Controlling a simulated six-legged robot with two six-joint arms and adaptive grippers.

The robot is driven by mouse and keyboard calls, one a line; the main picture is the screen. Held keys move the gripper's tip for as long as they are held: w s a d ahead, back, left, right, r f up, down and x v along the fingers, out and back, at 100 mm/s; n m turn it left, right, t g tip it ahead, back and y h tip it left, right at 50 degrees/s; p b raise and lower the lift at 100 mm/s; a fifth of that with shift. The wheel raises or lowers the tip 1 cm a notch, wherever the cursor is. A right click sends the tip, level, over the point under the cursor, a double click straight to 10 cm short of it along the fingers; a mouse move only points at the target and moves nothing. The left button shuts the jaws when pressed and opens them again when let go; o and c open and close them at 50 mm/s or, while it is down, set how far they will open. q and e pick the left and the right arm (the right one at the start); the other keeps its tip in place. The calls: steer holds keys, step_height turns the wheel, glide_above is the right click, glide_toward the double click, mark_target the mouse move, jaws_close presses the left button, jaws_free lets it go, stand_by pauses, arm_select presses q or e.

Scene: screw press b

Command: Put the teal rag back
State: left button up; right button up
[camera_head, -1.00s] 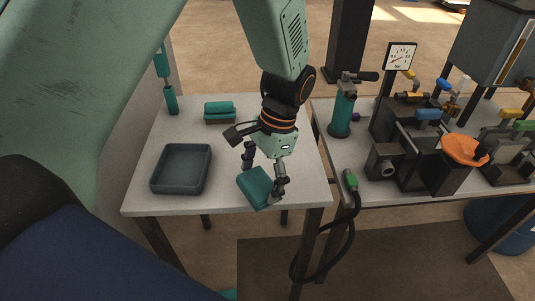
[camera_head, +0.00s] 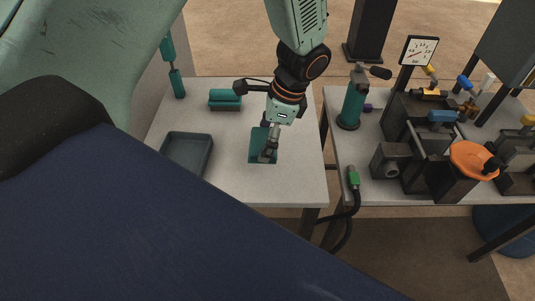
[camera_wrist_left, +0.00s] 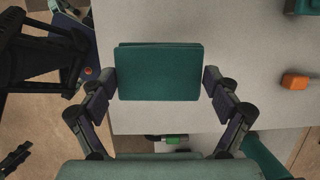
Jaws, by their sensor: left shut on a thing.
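The teal rag (camera_head: 257,145) is a folded, flat pad above or on the light worktable, right of the dark tray. My left gripper (camera_head: 267,147) comes down over it and partly hides it. In the left wrist view the rag (camera_wrist_left: 160,72) fills the space between the two fingers of my left gripper (camera_wrist_left: 160,84), which is shut on its side edges. I cannot tell whether the rag touches the tabletop. My right gripper is not in view.
A dark open tray (camera_head: 208,160) stands left of the rag, partly covered by a dark blue shape in front. A teal roll-topped stack (camera_head: 225,97) lies behind. The right bench holds a teal pump (camera_head: 352,100), a gauge (camera_head: 419,50) and an orange handwheel (camera_head: 473,160).

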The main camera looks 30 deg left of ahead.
arm_select(q)
steer(key=f, duration=0.3)
steer(key=w+a+f, duration=0.1)
steer(key=shift+f, duration=0.15)
steer(key=shift+s+d+f+b, duration=0.15)
steer(key=shift+s+f, duration=0.05)
steer(key=shift+f, duration=0.3)
steer(key=shift+s+d+f+b, duration=0.1)
steer(key=shift+s+f+b, duration=0.05)
steer(key=shift+f, duration=0.3)
steer(key=shift+s+d, duration=0.1)
steer(key=shift+d, duration=0.05)
steer(key=shift+w, duration=0.2)
steer(key=shift+w+f, duration=0.15)
steer(key=shift+f, duration=0.1)
steer(key=o, duration=1)
steer(key=shift+a, duration=0.25)
steer(key=shift+s+d+r, duration=0.2)
steer(key=shift+s+d, duration=0.05)
steer(key=shift+w+r, duration=0.1)
steer(key=shift+w, duration=0.15)
steer(key=p+v, duration=0.1)
steer(key=v, duration=1)
steer(key=shift+r, duration=0.35)
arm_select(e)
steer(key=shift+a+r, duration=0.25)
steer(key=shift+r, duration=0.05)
